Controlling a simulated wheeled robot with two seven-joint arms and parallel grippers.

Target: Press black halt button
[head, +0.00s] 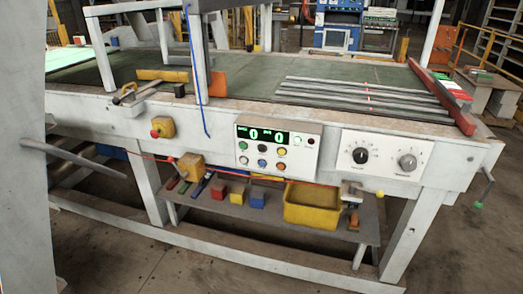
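The control panel (299,155) is a pale box on the front of the long machine, near the middle of the head view. It has a dark display (263,136) with green digits. Below the display are two rows of small round buttons. A dark red button (311,141) is at the panel's upper right. Neither of my grippers shows in this view.
A yellow box with a red knob (162,128) is left of the panel. A white panel with two dials (384,156) is at its right. A lower shelf (225,207) holds a yellow bin (312,205) and colored blocks. Floor in front (130,245) is clear.

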